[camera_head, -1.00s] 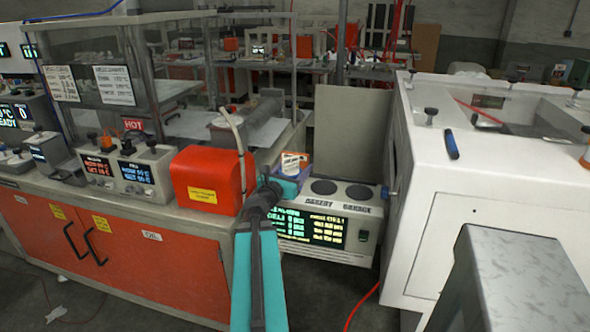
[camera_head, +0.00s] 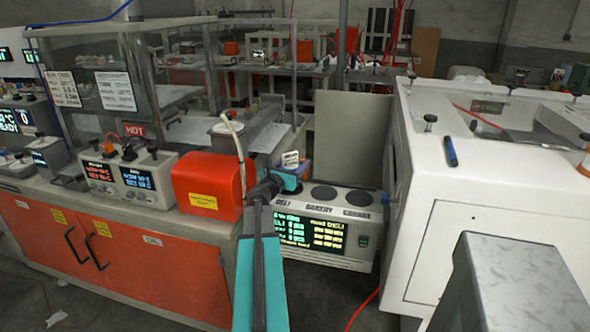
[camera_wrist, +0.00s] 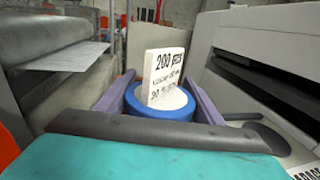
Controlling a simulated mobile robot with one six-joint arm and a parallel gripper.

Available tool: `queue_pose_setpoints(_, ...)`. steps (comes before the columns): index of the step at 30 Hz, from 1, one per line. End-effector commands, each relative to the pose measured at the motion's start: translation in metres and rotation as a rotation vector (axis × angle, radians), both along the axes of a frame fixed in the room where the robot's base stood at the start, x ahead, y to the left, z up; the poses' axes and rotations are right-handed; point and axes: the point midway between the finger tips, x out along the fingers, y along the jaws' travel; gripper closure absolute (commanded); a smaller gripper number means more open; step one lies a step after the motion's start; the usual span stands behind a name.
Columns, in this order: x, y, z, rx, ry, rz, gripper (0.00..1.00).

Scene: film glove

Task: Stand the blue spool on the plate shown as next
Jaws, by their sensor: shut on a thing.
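The blue spool (camera_wrist: 160,125) sits upright between the two purple fingers of my gripper (camera_wrist: 165,103). A white printed card (camera_wrist: 164,77) stands on its pale top. In the head view, my gripper (camera_head: 291,178) is at the near left end of the plate unit (camera_head: 330,262), and the spool is mostly hidden there. The unit has round dark plates: a middle one (camera_head: 324,193), a right one (camera_head: 358,197) and a left one partly hidden by my gripper. Labels sit in front of the plates. The unit's lit display (camera_head: 310,233) has two columns of text, too small to read surely.
A red-orange box (camera_head: 208,184) with a bent pale tube stands close left of my gripper. An upright grey panel (camera_head: 347,138) rises behind the plates. A large white cabinet (camera_head: 490,225) is at the right. The middle and right plates look bare.

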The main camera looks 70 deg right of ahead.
Motion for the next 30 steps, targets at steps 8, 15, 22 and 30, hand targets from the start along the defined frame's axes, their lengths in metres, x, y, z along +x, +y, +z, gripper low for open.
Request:
queue_pose_setpoints(8,0.001,-0.003,0.000,0.000,0.000,0.000,0.65)
queue_pose_setpoints(15,0.002,-0.006,0.000,0.000,0.000,0.000,0.65)
queue_pose_setpoints(22,0.004,-0.011,-0.016,0.002,0.002,0.000,0.65)
queue_pose_setpoints(30,0.004,-0.011,-0.036,0.000,0.000,0.000,0.65)
